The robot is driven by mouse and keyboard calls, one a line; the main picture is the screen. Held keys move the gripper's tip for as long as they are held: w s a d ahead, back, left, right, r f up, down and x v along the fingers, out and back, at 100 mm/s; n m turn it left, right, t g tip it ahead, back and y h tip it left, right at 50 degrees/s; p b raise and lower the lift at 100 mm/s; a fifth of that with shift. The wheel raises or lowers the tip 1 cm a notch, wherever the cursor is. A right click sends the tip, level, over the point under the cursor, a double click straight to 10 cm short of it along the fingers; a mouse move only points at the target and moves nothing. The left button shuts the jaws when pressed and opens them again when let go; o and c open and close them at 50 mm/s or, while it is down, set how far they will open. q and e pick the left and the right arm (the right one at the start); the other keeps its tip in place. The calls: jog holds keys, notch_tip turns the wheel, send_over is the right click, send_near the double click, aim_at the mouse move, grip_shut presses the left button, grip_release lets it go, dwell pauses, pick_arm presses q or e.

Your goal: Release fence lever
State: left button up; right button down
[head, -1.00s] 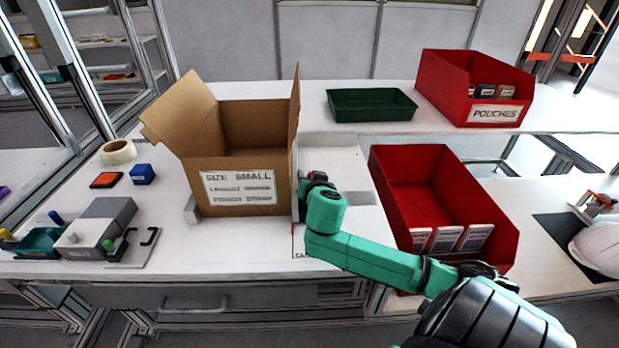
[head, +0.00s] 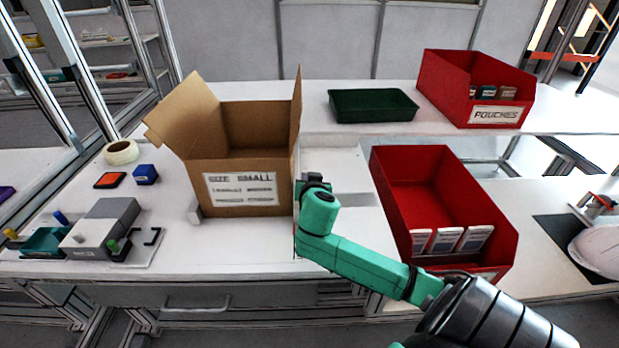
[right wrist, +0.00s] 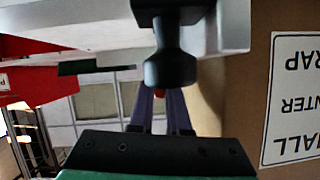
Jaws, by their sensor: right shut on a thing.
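My right gripper (head: 312,183) is at the near right edge of the cardboard box (head: 240,186), low beside its side wall. In the right wrist view, the gripper's fingers (right wrist: 160,96) close in around the end of a black lever-like part with a rounded knob (right wrist: 171,66). A small red bit shows between the fingers. The black part hangs below a pale block, and the box fills the right side of that view. In the head view my own arm hides the lever. My left gripper is not in view.
A red bin with white packs (head: 438,200) stands right of my right arm. A green tray (head: 372,106) and the POUCHES bin (head: 478,92) are at the back. A grey device (head: 103,230), tape roll (head: 121,152) and blue block (head: 145,174) are at left.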

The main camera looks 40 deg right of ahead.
jog(key=c, duration=0.9)
grip_release()
jog(key=p+v, duration=0.1)
jog(key=v, duration=1.3)
jog(key=shift+s+r+p, duration=0.1)
jog(key=shift+s+p, duration=0.2)
jog(key=shift+p, duration=0.05)
jog(key=shift+a, duration=0.1)
